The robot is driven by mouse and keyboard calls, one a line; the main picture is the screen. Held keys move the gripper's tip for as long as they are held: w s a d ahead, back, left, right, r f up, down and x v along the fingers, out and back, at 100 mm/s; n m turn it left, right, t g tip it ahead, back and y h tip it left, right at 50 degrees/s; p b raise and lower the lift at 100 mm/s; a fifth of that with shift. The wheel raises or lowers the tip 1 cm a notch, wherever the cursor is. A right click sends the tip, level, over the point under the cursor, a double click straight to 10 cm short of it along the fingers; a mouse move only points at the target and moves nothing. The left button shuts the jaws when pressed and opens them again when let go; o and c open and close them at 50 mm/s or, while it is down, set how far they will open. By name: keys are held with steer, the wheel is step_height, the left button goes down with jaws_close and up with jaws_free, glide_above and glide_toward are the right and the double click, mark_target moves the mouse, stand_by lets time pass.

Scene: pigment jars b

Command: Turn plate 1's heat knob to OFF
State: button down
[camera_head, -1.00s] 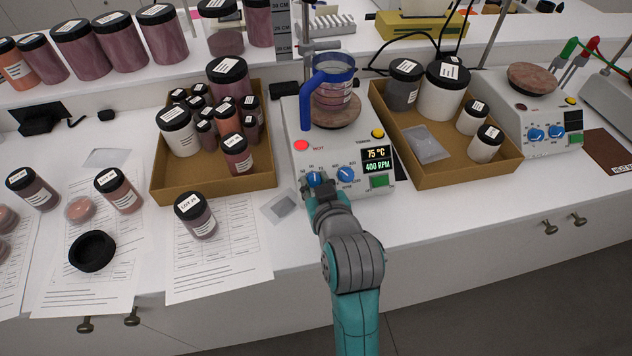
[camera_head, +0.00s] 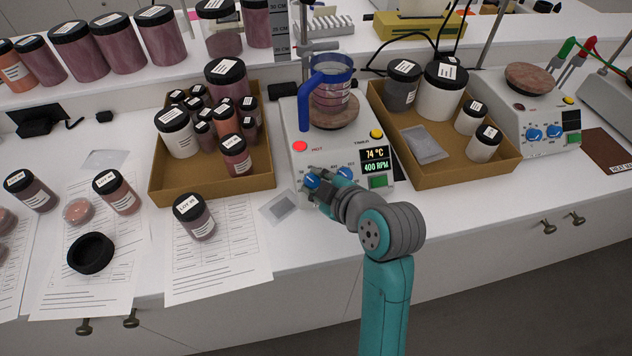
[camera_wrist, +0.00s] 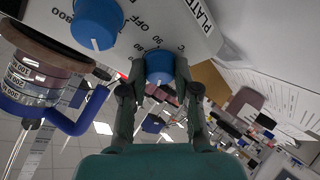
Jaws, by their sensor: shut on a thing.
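Plate 1 (camera_head: 290,125) is the white hotplate in the middle of the head view, its display (camera_head: 375,160) reading 74 °C and 400 RPM. Its heat knob (camera_head: 311,181) is the left blue knob on the front panel. My gripper (camera_wrist: 158,73) is shut on this heat knob (camera_wrist: 159,62), one finger on each side. The pointer's setting is not clear, as the fingers hide much of the scale.
A beaker with a blue handle (camera_head: 330,90) stands on plate 1's top. Cardboard trays of jars (camera_head: 215,190) (camera_head: 480,165) flank the plate. A second hotplate (camera_head: 545,148) stands at the right. A LOT jar (camera_head: 195,218) stands on papers at front left.

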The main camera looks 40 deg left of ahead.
steer(key=n, duration=0.2)
steer(key=n+g+h, duration=0.1)
steer(key=n, duration=0.2)
steer(key=shift+w+r+g, duration=0.1)
steer(key=shift+g, duration=0.2)
steer(key=n+g+h, duration=0.1)
steer(key=n, duration=0.2)
steer(key=shift+a+n, duration=0.1)
steer(key=shift+n, duration=0.2)
steer(key=n+h, duration=0.1)
steer(key=n, duration=0.3)
steer(key=shift+r, duration=0.1)
steer(key=shift+a+n+h, duration=0.1)
steer(key=shift+n+h, duration=0.9)
steer(key=shift+n, duration=0.7)
steer(key=c, duration=0.8)
jaws_free()
steer(key=shift+c, duration=0.2)
